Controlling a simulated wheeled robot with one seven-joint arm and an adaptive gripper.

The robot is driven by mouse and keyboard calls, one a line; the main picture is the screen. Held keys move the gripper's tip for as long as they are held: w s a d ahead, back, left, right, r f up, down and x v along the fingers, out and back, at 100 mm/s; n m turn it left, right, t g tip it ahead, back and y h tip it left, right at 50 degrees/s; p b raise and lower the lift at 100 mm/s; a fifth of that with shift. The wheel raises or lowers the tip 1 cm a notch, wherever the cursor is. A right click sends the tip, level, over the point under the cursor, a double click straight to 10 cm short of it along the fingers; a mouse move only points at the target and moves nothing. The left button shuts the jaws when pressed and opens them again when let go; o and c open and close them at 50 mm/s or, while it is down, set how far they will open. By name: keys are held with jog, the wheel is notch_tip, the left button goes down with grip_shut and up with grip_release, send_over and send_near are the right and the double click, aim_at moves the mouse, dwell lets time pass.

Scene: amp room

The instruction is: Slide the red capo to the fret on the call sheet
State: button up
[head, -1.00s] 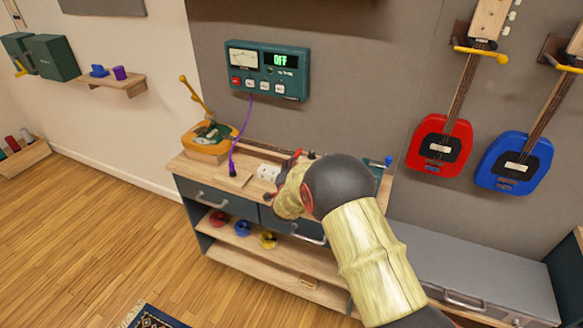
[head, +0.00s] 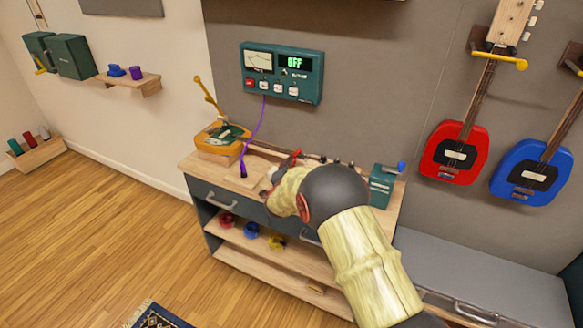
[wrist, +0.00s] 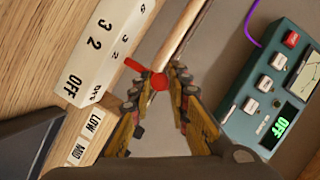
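The red capo (head: 291,157) sits on the neck of the instrument lying along the bench. It also shows in the wrist view (wrist: 158,82), with its red bar sticking out to the left. The pale neck (wrist: 181,35) runs up and away from it. My gripper (wrist: 160,84) has its fingertips on either side of the capo, close to its round red end. I cannot tell if both fingers press on it. I cannot make out a call sheet in either view.
A pale block (wrist: 100,50) with numbers and OFF is close left of my fingers. A green panel (head: 281,74) reading OFF hangs on the wall, with a purple cable (head: 256,130). A green box (head: 382,184) stands at the bench's right end. Red and blue guitars hang at right.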

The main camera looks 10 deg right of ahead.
jog(key=o, duration=0.5)
jog(key=shift+s, duration=0.1)
jog(key=v, duration=1.1)
jog(key=shift+s+r, duration=0.15)
jog(key=shift+s, duration=0.25)
jog(key=shift+a, duration=0.1)
